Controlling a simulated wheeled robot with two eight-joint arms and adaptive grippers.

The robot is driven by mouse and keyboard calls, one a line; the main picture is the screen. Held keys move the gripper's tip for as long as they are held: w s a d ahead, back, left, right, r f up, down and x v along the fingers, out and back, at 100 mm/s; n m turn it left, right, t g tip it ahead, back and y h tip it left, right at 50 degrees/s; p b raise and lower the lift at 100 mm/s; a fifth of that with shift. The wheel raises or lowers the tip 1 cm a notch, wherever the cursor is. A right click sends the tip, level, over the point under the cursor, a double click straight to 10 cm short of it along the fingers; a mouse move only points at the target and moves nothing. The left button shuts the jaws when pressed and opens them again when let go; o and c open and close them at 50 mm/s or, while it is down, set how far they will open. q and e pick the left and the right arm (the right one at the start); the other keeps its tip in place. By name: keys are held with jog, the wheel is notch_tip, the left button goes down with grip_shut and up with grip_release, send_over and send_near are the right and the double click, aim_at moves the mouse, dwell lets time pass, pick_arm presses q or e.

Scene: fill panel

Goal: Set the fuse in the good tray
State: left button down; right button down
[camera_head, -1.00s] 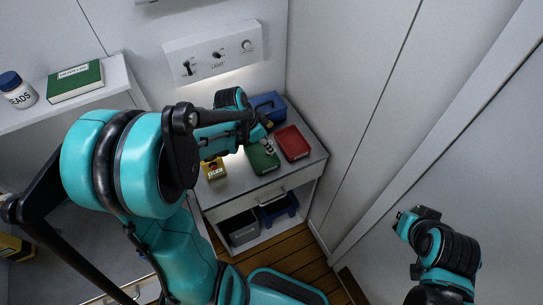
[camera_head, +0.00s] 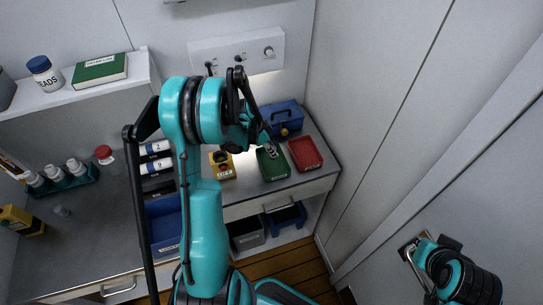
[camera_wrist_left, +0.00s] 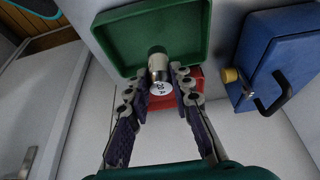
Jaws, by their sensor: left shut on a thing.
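The fuse (camera_wrist_left: 160,70), a silver cylinder with a white end marked "20 A", is between the fingers of my left gripper (camera_wrist_left: 162,86). The gripper is shut on it. In the left wrist view the fuse overlaps the rim of the green tray (camera_wrist_left: 112,30); I cannot tell whether it touches. In the head view my left gripper (camera_head: 269,148) is over the back part of the green tray (camera_head: 273,171), which has a small label at its front. The red tray (camera_head: 305,153) is just right of it. My right gripper (camera_head: 414,247) is at the lower right, away from the trays; its jaw state is unclear.
A blue case (camera_head: 284,117) with a yellow latch stands behind the trays. A yellow button box (camera_head: 222,166) is left of the green tray. A wall panel with switches (camera_head: 238,50) is above. The cabinet top's front edge lies close before the trays.

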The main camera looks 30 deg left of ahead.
pick_arm(q)
notch_tip(320, 180, down, 3)
jog(key=shift+f+b, duration=0.15)
jog(key=shift+b, duration=0.15)
jog(key=shift+f, duration=0.4)
jog(key=c, duration=1.3)
grip_release()
jog(key=shift+f, duration=0.1)
